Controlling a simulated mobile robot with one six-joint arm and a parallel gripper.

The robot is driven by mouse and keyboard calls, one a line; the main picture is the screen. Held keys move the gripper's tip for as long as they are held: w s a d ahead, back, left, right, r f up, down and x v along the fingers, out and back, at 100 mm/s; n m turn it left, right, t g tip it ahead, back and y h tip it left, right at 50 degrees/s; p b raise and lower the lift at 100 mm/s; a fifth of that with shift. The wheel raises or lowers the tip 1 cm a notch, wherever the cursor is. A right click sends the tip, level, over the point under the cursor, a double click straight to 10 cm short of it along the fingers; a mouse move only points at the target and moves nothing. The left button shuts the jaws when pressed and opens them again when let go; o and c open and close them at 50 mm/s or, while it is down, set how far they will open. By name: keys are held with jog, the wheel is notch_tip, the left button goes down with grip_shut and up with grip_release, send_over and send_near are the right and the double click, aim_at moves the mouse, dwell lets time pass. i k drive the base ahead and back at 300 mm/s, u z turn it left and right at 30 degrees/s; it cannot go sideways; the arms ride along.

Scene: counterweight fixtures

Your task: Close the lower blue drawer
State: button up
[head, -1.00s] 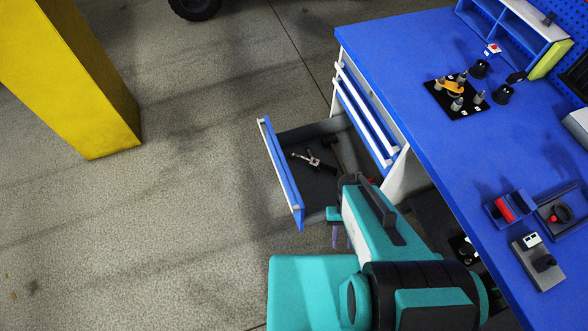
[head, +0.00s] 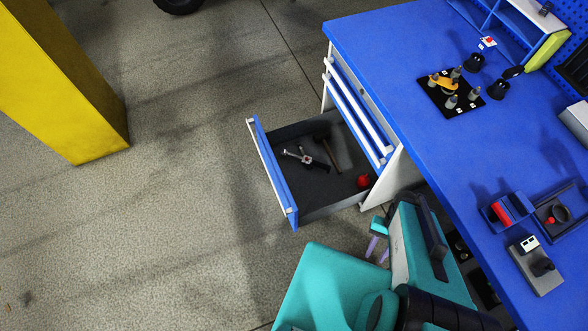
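The lower blue drawer (head: 272,175) is pulled far out of the blue workbench's cabinet, its front panel toward the left. Inside it lie a metal tool (head: 300,157), a brown-handled tool (head: 331,155) and a red round object (head: 363,181). My teal arm is at the lower right, beside the drawer's near side and apart from its front. Of my gripper (head: 377,247), only purple finger parts show under the arm; the fingertips are too hidden to tell their opening.
The workbench top (head: 400,60) holds a black mat (head: 450,95) with several pegs, a red-and-blue fixture (head: 508,209) and a grey fixture (head: 536,264). Closed drawers (head: 358,112) sit above the open one. A yellow pillar (head: 70,90) stands left. The floor left of the drawer is clear.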

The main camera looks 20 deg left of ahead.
aim_at(305, 196)
jog(key=z, duration=0.3)
jog(key=k, duration=0.85)
jog(key=u, duration=1.45)
jog(key=i, duration=1.05)
jog(key=z, duration=0.15)
